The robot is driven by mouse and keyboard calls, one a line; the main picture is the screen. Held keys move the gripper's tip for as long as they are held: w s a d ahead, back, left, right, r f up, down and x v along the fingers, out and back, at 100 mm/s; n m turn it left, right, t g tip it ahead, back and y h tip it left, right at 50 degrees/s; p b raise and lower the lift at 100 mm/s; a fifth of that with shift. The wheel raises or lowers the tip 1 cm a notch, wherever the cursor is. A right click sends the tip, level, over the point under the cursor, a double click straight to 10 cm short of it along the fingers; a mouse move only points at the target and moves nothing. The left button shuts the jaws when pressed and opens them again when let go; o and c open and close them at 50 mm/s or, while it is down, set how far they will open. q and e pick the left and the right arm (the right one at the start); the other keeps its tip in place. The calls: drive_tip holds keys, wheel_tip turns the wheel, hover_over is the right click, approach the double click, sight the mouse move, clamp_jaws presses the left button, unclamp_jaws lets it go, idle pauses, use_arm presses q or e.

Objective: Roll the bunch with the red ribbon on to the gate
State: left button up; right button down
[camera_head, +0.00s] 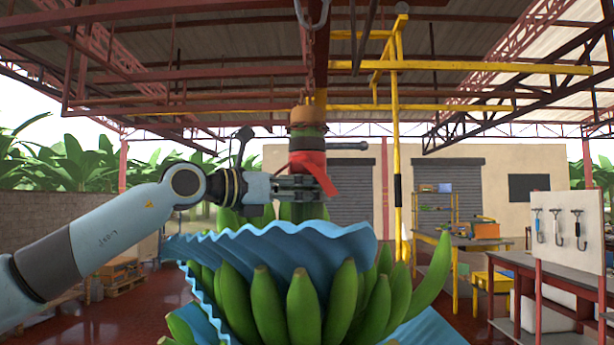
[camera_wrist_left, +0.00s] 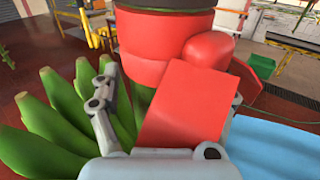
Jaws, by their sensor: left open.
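The banana bunch (camera_head: 303,300) hangs upright, green, with a wavy blue sheet (camera_head: 270,243) around its upper part. A red ribbon (camera_head: 308,160) is tied around its stem, below a brown stem top (camera_head: 306,116). My left gripper (camera_head: 312,187) is open at the stem, just below the ribbon knot. In the left wrist view one finger shows left of the stem; the ribbon (camera_wrist_left: 190,105) hides most of the other. I cannot tell whether the fingers touch the stem. A yellow post frame (camera_head: 396,130) stands behind to the right; I cannot tell whether it is the gate.
At right stand a workbench (camera_head: 520,262) and a white board with hanging tools (camera_head: 553,225). Red floor (camera_head: 115,315) is open at lower left.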

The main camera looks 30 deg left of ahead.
use_arm(q)
drive_tip(key=shift+w+d, duration=0.15)
drive_tip(key=shift+w, duration=0.05)
drive_tip(key=shift+c, duration=0.2)
drive_tip(key=shift+w, duration=0.1)
clamp_jaws()
